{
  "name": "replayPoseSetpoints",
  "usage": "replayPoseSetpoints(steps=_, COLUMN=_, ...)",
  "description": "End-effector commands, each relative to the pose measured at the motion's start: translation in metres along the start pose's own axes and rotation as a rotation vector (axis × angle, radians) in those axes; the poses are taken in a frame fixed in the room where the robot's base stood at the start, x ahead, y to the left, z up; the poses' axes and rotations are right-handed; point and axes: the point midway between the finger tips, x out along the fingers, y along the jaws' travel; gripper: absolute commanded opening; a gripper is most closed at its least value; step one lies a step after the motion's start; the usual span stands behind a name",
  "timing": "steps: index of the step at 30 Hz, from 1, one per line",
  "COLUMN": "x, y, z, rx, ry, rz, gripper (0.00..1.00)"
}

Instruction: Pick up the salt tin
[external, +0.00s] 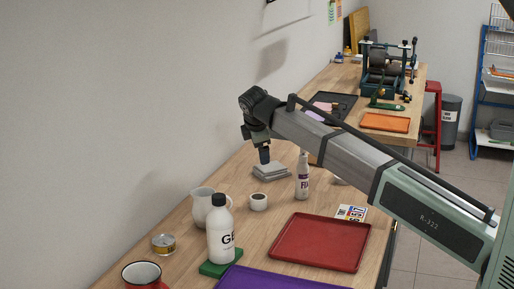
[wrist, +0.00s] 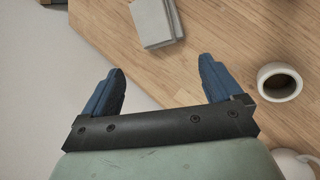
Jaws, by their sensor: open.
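A small round tin (external: 163,244) with a yellowish label stands at the left edge of the table in the external view; I cannot read whether it is the salt tin. It does not show in the wrist view. My gripper (external: 264,156) is in the air over the far left part of the table, near the grey stacked blocks or books (external: 270,171), well beyond the tin. In the wrist view my gripper (wrist: 158,82) has its two blue fingers wide apart with nothing between them.
A small white cup (external: 258,202) with dark contents also shows in the wrist view (wrist: 280,82). The wall borders the left.

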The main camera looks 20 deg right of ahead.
Motion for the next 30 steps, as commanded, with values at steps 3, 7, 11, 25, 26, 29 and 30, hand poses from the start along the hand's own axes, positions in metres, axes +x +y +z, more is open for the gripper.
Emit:
replayPoseSetpoints(steps=3, x=-0.031, y=-0.024, z=-0.052, rx=-0.171, ry=0.034, rz=-0.007, gripper=0.93)
replayPoseSetpoints(steps=7, x=-0.064, y=-0.052, z=-0.101, rx=-0.358, ry=0.068, rz=-0.012, gripper=0.93)
replayPoseSetpoints(steps=11, x=-0.099, y=-0.083, z=-0.146, rx=-0.546, ry=0.100, rz=-0.013, gripper=0.93)
replayPoseSetpoints(steps=25, x=-0.217, y=-0.208, z=-0.267, rx=-1.178, ry=0.203, rz=0.009, gripper=0.93)
replayPoseSetpoints(steps=26, x=-0.223, y=-0.215, z=-0.271, rx=-1.212, ry=0.208, rz=0.012, gripper=0.93)
replayPoseSetpoints(steps=29, x=-0.241, y=-0.236, z=-0.284, rx=-1.306, ry=0.222, rz=0.018, gripper=0.93)
replayPoseSetpoints(steps=30, x=-0.246, y=-0.242, z=-0.288, rx=-1.334, ry=0.227, rz=0.020, gripper=0.93)
